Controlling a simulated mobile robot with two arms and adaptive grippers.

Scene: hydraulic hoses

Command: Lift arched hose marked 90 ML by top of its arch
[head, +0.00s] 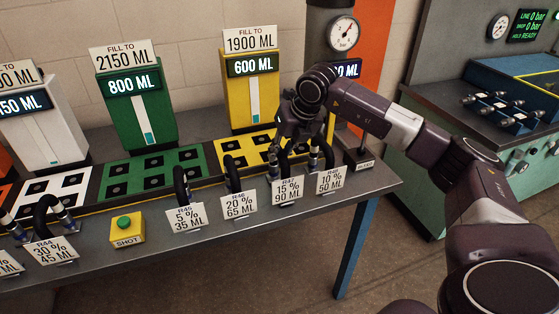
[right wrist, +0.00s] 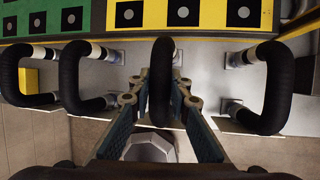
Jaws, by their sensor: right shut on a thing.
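The 90 ML hose is a black arched hose (head: 283,163) behind its card "15 % 90 ML" (head: 287,191) at the right part of the bench. My right gripper (head: 297,132) reaches down over it from above. In the right wrist view, the same hose (right wrist: 161,85) passes between the two fingers of my right gripper (right wrist: 162,100), which is shut on it at the arch. Whether its ends are off the bench I cannot tell. My left gripper is not in view.
Neighbouring arched hoses stand close: 65 ML (head: 232,172) to the left, 50 ML (head: 327,155) to the right. Behind are a yellow tank (head: 252,85) and a green tank (head: 136,112). The bench's right edge is near.

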